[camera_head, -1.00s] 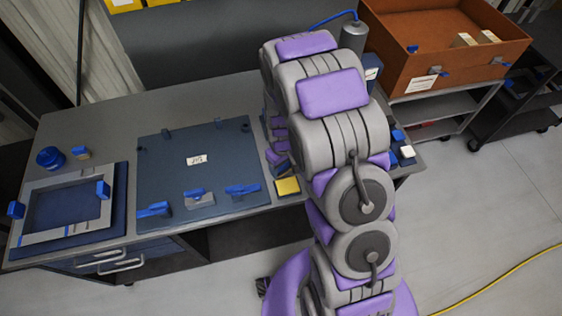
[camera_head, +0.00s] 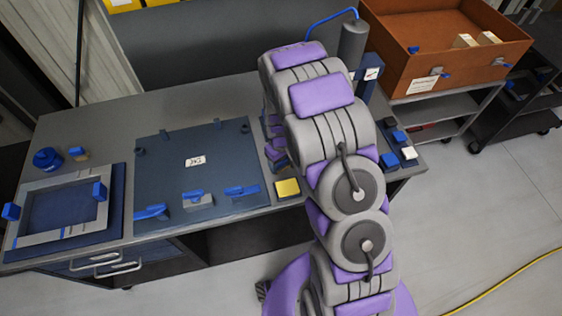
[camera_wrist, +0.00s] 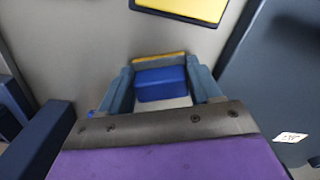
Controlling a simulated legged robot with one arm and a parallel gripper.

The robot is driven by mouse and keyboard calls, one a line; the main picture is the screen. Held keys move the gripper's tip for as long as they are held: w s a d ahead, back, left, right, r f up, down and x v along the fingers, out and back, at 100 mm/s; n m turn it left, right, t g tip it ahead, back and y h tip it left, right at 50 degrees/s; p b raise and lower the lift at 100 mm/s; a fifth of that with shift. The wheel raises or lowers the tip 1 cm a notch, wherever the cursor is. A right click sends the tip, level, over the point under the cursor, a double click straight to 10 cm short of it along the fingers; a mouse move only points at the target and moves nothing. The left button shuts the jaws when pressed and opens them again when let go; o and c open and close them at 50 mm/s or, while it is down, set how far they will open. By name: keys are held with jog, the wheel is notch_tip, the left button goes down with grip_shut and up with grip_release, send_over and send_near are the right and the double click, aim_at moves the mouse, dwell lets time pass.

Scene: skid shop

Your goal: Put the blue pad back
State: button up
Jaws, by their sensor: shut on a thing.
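In the wrist view, my gripper (camera_wrist: 162,88) has its two blue-grey fingers closed on the sides of a blue pad (camera_wrist: 162,82). A yellow strip shows just beyond the pad; I cannot tell whether it is part of it. In the head view my arm mostly hides the gripper and the held pad, left of the arm over the bench. At the bench's right end sit small pads: a black one (camera_head: 391,124), a blue one (camera_head: 399,137) and a white one (camera_head: 408,152).
A yellow pad (camera_head: 287,188) lies by the dark blue board (camera_head: 200,185) with blue clamps. A framed fixture (camera_head: 60,238) sits on the left of the grey bench (camera_head: 110,120). A blue stand (camera_head: 368,85) and a brown crate (camera_head: 435,90) are at the right.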

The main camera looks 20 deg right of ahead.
jog(key=o, duration=1)
jog(key=s+r+m+p, duration=0.1)
jog(key=s+r, duration=0.2)
jog(key=r, duration=0.7)
jog(key=s+r+p, duration=0.1)
jog(key=s+r, duration=0.3)
jog(key=r, duration=0.7)
jog(key=s+r+m, duration=0.1)
jog(key=s+r, duration=0.3)
jog(key=s, duration=0.5)
jog(key=s+r+m+g, duration=0.1)
jog(key=s+r, duration=0.2)
jog(key=s, duration=0.5)
jog(key=s+r+m, duration=0.1)
jog(key=s+r, duration=0.3)
jog(key=s, duration=0.5)
jog(key=shift+s+a+r+g, duration=0.1)
jog(key=shift+s+r+g, duration=0.2)
jog(key=shift+g, duration=0.1)
